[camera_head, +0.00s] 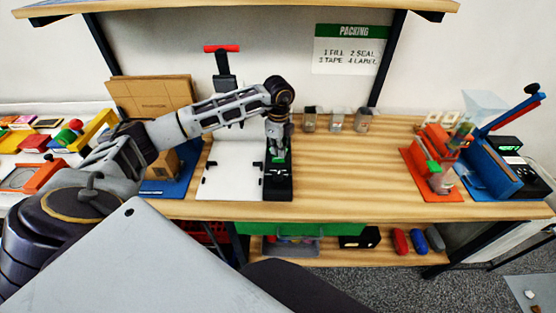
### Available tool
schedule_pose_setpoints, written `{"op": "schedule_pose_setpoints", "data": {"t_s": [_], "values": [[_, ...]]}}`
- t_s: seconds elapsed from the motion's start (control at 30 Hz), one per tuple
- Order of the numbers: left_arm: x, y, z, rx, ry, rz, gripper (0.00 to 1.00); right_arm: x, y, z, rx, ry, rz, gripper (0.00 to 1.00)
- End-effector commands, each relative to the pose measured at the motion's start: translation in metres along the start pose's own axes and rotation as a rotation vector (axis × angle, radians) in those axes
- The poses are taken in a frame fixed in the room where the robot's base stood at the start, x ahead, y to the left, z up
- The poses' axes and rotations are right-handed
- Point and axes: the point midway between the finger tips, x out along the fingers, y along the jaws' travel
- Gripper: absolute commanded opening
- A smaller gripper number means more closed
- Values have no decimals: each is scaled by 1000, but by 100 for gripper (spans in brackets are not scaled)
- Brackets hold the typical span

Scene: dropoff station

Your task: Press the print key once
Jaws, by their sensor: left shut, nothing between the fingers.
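My left gripper (276,152) points straight down over a narrow black device (278,192) on the wooden bench, just right of a white board. Its fingers are shut with nothing between them. A small green patch shows right at the fingertips; it may be the print key, mostly covered by the gripper. I cannot tell whether the fingertips touch it. Small white markings show on the device's near part. My right gripper is not in view.
The white board (230,178) lies left of the device, with a red-handled tool (222,62) behind. Small jars (336,121) stand behind right. The bench middle is clear. An orange stand (433,165) and blue sealer (490,172) are at right. Cardboard (150,92) leans behind my left arm.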

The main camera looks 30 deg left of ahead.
Motion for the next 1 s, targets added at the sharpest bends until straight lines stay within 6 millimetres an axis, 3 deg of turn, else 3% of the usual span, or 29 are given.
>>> {"op": "schedule_pose_setpoints", "data": {"t_s": [0.4,1.0], "values": [[0,0,0,0,0,0,0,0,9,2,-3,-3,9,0],[6,0,0,0,0,0,0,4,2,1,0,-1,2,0]]}}
